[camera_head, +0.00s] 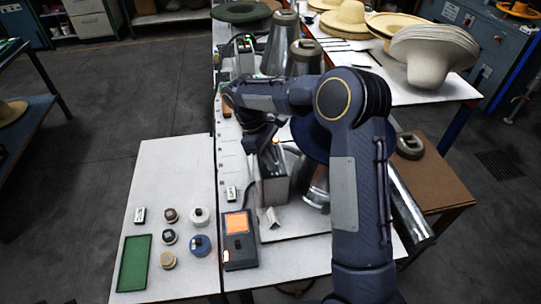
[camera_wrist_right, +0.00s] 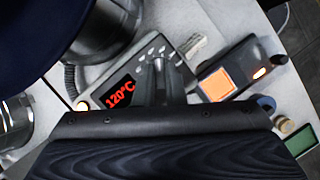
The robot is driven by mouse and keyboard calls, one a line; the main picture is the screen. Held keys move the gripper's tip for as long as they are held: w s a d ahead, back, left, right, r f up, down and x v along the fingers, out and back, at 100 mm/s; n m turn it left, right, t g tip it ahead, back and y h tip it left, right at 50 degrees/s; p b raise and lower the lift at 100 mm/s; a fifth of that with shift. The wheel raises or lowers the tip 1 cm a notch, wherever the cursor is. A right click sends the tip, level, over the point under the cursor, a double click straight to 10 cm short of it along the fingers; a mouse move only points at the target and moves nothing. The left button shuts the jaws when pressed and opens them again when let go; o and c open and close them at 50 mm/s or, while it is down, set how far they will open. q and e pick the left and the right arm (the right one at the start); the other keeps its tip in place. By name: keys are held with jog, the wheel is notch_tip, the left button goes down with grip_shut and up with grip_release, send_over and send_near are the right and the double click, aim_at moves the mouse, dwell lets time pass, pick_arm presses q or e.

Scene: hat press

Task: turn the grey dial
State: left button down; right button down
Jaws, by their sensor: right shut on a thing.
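My right arm reaches across the head view, and its gripper (camera_head: 262,143) points down at a grey control box (camera_head: 275,188) on the white bench. In the right wrist view the control box (camera_wrist_right: 98,101) has a red display (camera_wrist_right: 120,94) reading 120°C and a scale of white marks. The right gripper (camera_wrist_right: 162,75) is shut on the grey dial at the box's face. The fingers hide most of the dial, and I cannot make out its pointer. My left gripper is not in view.
A device with an orange screen (camera_head: 237,224) stands in front of the box. Metal cones (camera_head: 278,45) stand behind. A green tray (camera_head: 134,262) and several small round pots lie at the front left. Pale hats (camera_head: 432,55) are stacked at the back right.

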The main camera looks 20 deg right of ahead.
jog(key=shift+m+g+y, duration=0.3)
jog(key=shift+m, duration=0.6)
jog(key=c, duration=1.5)
grip_release()
jog(key=shift+w, duration=0.1)
jog(key=v, duration=0.8)
jog(key=shift+d, duration=0.1)
